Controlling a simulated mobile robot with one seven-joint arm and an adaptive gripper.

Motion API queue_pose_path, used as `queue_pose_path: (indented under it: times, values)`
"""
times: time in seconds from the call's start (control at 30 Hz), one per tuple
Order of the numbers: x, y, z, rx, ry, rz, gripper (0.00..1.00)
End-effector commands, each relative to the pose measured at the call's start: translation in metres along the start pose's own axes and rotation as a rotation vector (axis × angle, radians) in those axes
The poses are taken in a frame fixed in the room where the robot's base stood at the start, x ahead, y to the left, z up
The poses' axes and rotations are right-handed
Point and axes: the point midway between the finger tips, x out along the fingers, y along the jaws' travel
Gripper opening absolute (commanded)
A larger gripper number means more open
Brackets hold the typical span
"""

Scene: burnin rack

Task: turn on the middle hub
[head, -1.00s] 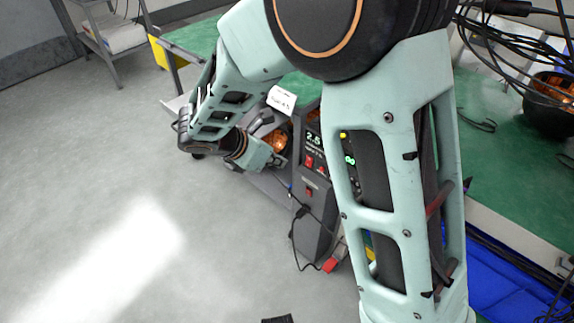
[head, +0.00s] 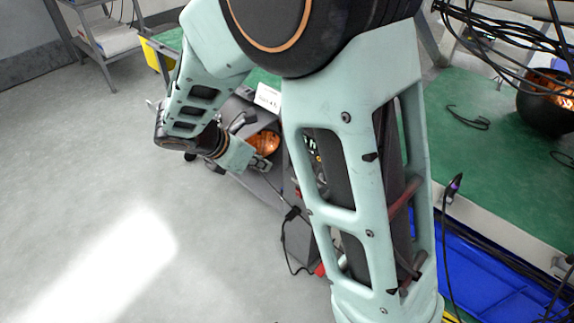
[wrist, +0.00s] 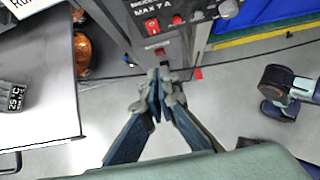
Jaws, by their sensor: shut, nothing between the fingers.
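My gripper (wrist: 161,84) is shut and empty in the wrist view, its fingertips together in front of the lower part of a grey power unit (wrist: 196,42). That unit bears "MAX 7A" lettering, a red rocker switch (wrist: 151,26), a red knob (wrist: 177,20) and a smaller red part (wrist: 160,52) lower down. I cannot tell whether the fingertips touch it. In the head view my gripper (head: 262,165) is beside the unit, which is mostly hidden behind my arm. I cannot pick out the middle hub for certain in either view.
A green-topped bench (head: 490,160) stands at the right with a dark bowl (head: 548,102), loose cables and a blue tray (head: 490,265) below. A grey cart surface (wrist: 40,90) with a small display (wrist: 14,97) is at left. The floor at left is clear.

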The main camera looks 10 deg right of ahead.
Motion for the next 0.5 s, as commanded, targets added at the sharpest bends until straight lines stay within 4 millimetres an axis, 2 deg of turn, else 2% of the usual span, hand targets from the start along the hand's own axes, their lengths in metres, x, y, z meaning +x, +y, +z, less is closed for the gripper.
queue_pose_path:
  times: [0.17, 0.5]
  values:
    - [0.014, 0.000, -0.002, 0.000, 0.001, -0.002, 0.00]
    - [0.084, -0.001, -0.003, 0.000, 0.001, -0.004, 0.00]
